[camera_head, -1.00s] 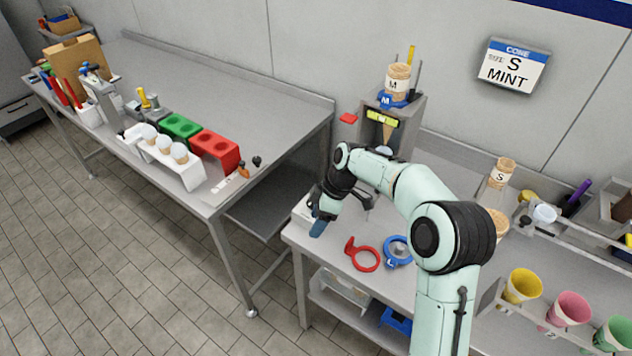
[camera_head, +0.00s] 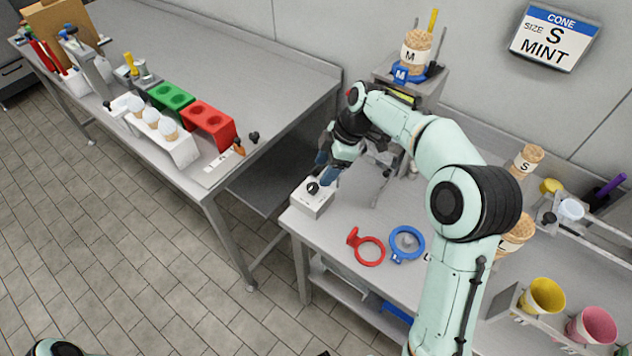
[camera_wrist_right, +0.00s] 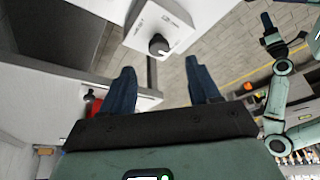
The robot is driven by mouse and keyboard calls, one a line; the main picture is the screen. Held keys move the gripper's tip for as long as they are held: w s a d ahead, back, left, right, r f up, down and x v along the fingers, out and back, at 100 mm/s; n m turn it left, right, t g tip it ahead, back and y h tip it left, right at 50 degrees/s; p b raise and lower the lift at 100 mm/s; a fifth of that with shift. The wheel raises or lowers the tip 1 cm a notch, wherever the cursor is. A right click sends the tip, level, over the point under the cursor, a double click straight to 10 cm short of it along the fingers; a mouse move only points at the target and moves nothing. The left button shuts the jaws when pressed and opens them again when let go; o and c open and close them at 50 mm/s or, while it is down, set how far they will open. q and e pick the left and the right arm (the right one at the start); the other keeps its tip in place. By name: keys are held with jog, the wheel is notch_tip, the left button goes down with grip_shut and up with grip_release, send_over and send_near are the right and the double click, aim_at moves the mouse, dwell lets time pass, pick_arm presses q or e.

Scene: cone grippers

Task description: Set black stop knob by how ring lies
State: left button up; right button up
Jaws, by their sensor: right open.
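The black stop knob (camera_head: 313,188) sits on a small white box (camera_head: 314,203) at the table's front left corner. The knob also shows in the right wrist view (camera_wrist_right: 158,45), with a pale mark on it. My right gripper (camera_head: 326,168) is open and empty, its blue fingers just behind and above the knob. In the wrist view the knob lies beyond and between the fingertips (camera_wrist_right: 160,82), apart from them. A red ring (camera_head: 370,250) with a tab lies flat on the table, a blue ring (camera_head: 407,243) tagged M right of it. My left gripper (camera_wrist_right: 272,30) is small in the wrist view.
A dispenser (camera_head: 412,88) with an M cone stack and a blue M collar stands behind my right arm. A wall sign (camera_head: 553,38) reads CONE SIZE S MINT. Coloured cups (camera_head: 542,296) stand at right. A second table (camera_head: 240,75) with racks is at left, across a gap.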

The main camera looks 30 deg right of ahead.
aim_at(313, 186)
jog(key=x, duration=0.6)
jog(key=shift+w+a+f, duration=0.1)
jog(key=shift+w+f, duration=0.05)
jog(key=shift+f, duration=0.05)
jog(key=c, duration=1)
jog(key=shift+c, duration=0.2)
